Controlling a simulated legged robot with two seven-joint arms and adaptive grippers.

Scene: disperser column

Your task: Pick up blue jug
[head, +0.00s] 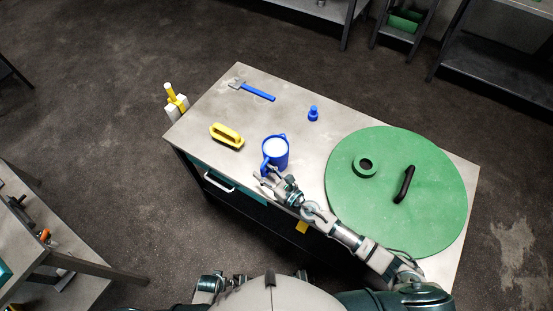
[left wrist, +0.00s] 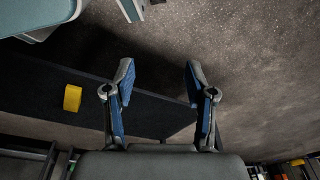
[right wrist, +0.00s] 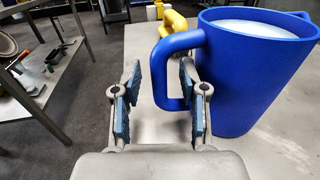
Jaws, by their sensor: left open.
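The blue jug (head: 283,158) stands upright on the table near its front edge, with something white inside. In the right wrist view the jug (right wrist: 250,75) fills the right side, and its handle (right wrist: 160,72) points left. My right gripper (head: 265,180) is at the handle side of the jug. In its wrist view the right gripper (right wrist: 160,95) is open, with the handle's outer bar between its two fingers and a gap on the left. I cannot tell whether the right finger touches the jug. My left gripper (left wrist: 158,85) is open and empty, away from the jug.
A grey table (head: 300,90) carries a yellow handled block (head: 227,135), a hammer (head: 253,91), a small blue bottle-shaped piece (head: 313,114) and a large green disc (head: 400,160) with a black handle (head: 404,184). The tabletop behind the jug is mostly clear. Another table (head: 60,250) stands at left.

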